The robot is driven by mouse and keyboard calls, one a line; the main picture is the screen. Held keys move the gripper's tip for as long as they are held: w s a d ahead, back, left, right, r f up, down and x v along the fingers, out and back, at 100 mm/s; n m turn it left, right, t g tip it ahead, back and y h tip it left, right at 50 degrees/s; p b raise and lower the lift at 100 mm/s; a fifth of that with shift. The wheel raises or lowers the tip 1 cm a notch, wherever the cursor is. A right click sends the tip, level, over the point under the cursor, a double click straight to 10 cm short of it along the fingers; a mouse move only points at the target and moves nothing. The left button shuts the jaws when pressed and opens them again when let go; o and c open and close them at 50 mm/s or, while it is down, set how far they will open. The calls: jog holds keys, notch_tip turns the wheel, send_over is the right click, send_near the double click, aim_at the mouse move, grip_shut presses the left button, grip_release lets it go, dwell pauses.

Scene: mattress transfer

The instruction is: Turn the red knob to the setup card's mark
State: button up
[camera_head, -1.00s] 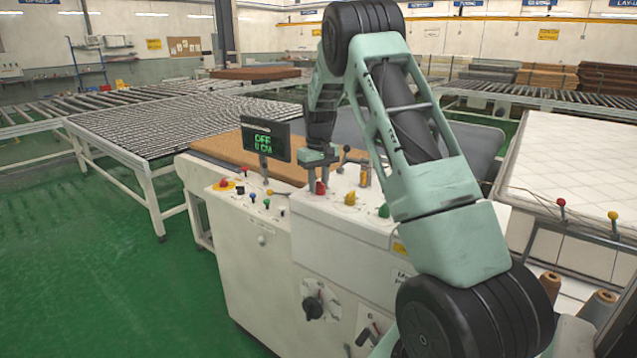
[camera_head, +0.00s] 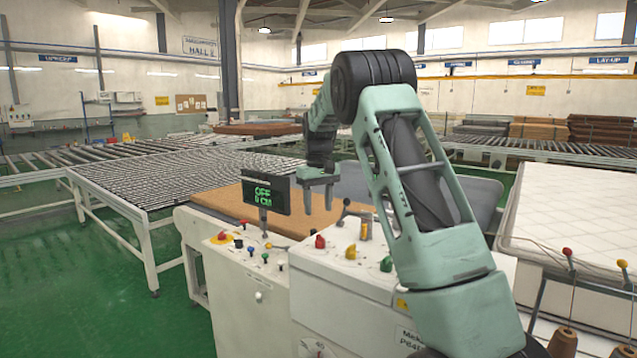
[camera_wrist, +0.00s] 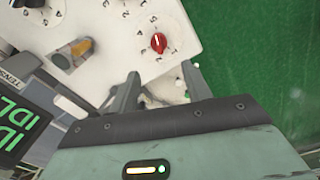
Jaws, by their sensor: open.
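The red knob (camera_head: 320,242) stands on the white top of the machine console, left of a yellow knob (camera_head: 350,252) and a green knob (camera_head: 386,264). In the wrist view the red knob (camera_wrist: 158,42) sits on a white panel with small dark dial marks, too small to read surely. My gripper (camera_head: 319,202) is open and empty, raised above the console and apart from the red knob. In the wrist view the gripper's fingers (camera_wrist: 160,74) are spread below the knob in the picture. I cannot make out a setup card.
A small panel with coloured buttons (camera_head: 240,243) is at the console's left. A brown slab (camera_head: 222,201) lies behind. Space above the console is free.

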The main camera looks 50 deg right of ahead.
notch_tip(320, 180, up, 8)
jog(key=shift+b, duration=0.3)
dwell(0.4)
jog(key=s+a+f+n, duration=0.1)
jog(key=a+f+n, duration=0.1)
jog(key=a, duration=1)
jog(key=s+a+f+n+y, duration=0.1)
jog(key=s+a+f, duration=0.15)
jog(key=a, duration=0.85)
jog(key=s+a+f+n, duration=0.1)
jog(key=a+f+n, duration=0.1)
jog(key=a, duration=1)
jog(key=s+a+f+n, duration=0.2)
jog(key=s+a+f, duration=0.1)
jog(key=s+a, duration=0.45)
jog(key=s+a+f+n, duration=0.2)
jog(key=s+a+f, duration=0.1)
jog(key=s, duration=0.6)
jog(key=s+a+f+n, duration=0.2)
jog(key=s+a+f, duration=0.1)
jog(key=s, duration=0.7)
jog(key=shift+s+a+f+b, duration=0.2)
jog(key=shift+f+b, duration=0.15)
jog(key=shift+f, duration=0.35)
